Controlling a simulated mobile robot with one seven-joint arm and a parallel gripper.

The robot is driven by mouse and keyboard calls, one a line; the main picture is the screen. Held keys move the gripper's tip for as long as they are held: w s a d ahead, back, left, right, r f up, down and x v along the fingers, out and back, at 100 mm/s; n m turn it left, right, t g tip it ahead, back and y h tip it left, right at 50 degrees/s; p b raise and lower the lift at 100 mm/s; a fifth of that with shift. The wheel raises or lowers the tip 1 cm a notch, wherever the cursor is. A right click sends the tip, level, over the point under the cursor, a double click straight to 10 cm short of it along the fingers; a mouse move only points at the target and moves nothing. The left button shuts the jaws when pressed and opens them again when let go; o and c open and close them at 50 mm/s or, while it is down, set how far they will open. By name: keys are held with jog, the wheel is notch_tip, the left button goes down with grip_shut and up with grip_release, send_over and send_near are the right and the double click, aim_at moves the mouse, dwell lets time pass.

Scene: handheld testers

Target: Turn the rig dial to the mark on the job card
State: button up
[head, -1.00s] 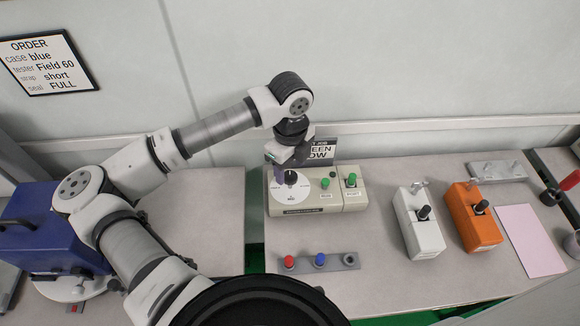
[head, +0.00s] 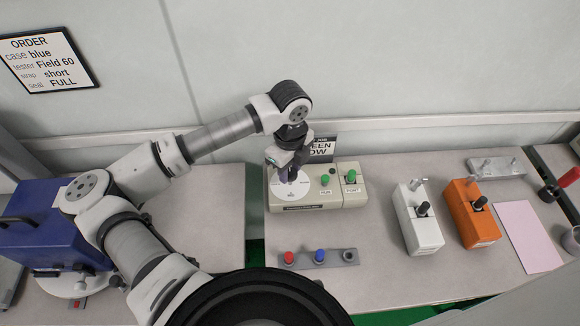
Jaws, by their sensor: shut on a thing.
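The rig (head: 335,195) is a beige box on the bench, with a white dial plate (head: 291,191) on its left part and green plugs or buttons on its right part. My gripper (head: 288,172) is down over the dial plate, shut on the dark dial knob. The knob is mostly hidden by the jaws, and the dial marks are too small to read.
A grey strip (head: 334,258) with red and blue pegs lies in front of the rig. A white tester (head: 420,228) and an orange tester (head: 470,222) stand to the right, beside a pink sheet (head: 528,236). A blue case (head: 40,235) is at left. An order sign (head: 47,60) hangs on the wall.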

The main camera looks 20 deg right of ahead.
jog(key=shift+f+b, duration=0.15)
jog(key=shift+b, duration=0.3)
jog(key=shift+f+m+b, duration=0.15)
jog(key=shift+m+b, duration=0.45)
jog(key=shift+b, duration=0.4)
jog(key=m+b, duration=0.2)
jog(key=b, duration=0.2)
jog(key=shift+f, duration=0.15)
jog(key=m+b, duration=0.5)
jog(key=b, duration=0.1)
jog(key=shift+b, duration=0.3)
jog(key=m+b, duration=0.2)
jog(key=m, duration=0.1)
jog(key=m+b, duration=0.1)
jog(key=b, duration=0.1)
jog(key=shift+r, duration=0.25)
jog(key=shift+r+m+b, duration=0.2)
jog(key=shift+m+b, duration=1.25)
jog(key=shift+m, duration=1.35)
jog(key=o, duration=1)
